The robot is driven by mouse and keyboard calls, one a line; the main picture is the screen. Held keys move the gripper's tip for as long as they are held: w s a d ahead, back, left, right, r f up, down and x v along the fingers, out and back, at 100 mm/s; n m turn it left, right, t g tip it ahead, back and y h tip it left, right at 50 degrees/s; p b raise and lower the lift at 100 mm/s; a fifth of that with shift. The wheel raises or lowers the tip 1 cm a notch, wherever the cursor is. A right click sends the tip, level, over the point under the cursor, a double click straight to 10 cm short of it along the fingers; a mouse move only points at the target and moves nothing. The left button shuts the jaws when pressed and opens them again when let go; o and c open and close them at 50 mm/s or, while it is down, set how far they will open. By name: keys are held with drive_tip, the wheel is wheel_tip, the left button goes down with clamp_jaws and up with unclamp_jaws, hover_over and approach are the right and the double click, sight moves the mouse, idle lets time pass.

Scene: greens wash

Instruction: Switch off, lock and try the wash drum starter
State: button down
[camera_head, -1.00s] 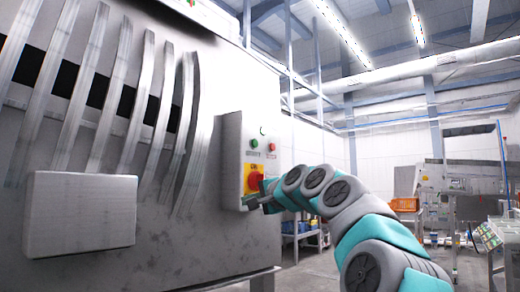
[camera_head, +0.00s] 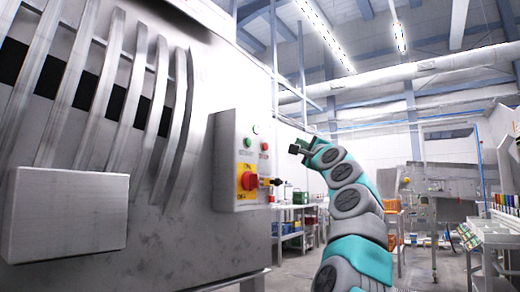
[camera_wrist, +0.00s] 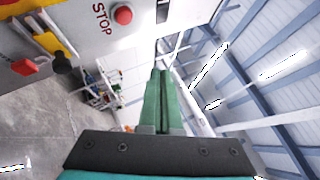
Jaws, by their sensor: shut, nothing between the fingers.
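The grey starter box (camera_head: 222,163) is on the side of the large metal drum housing. It carries a green START button (camera_head: 248,142), a red STOP button (camera_head: 264,145) and a red rotary switch (camera_head: 249,181) on a yellow ON/OFF plate. A dark piece (camera_head: 271,182) sticks out right of the switch; I cannot tell whether it is a padlock. My gripper (camera_head: 299,150) is right of the box, near button height, apart from it. The wrist view shows its green fingers (camera_wrist: 161,100) shut and empty, with the STOP button (camera_wrist: 123,15) and red switch (camera_wrist: 25,67) to their left. The switch's exact setting is unclear.
A blank metal cover (camera_head: 65,215) and curved metal slats stand left of the starter box. Shelving with crates (camera_head: 290,222) stands behind. A bench with colourful items (camera_head: 500,235) is at the far right. The floor between is open.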

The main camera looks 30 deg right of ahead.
sight(265, 147)
drive_tip(key=shift+w, duration=0.1)
idle(0.4)
drive_tip(key=w+a+p, duration=0.2)
drive_tip(key=w+a, duration=0.1)
drive_tip(key=w, duration=0.4)
drive_tip(key=shift+w, duration=0.4)
drive_tip(key=shift+w+a+r, duration=0.1)
drive_tip(key=shift+w+a, duration=0.05)
drive_tip(key=shift+w, duration=0.05)
idle(1.8)
drive_tip(key=shift+w+a+p, duration=0.1)
drive_tip(key=shift+w+p, duration=0.15)
drive_tip(key=shift+p, duration=0.05)
drive_tip(key=shift+w+a, duration=0.2)
drive_tip(key=shift+w, duration=0.2)
idle(0.9)
drive_tip(key=shift+s, duration=0.1)
drive_tip(key=shift+s+d, duration=0.3)
drive_tip(key=shift+s, duration=0.4)
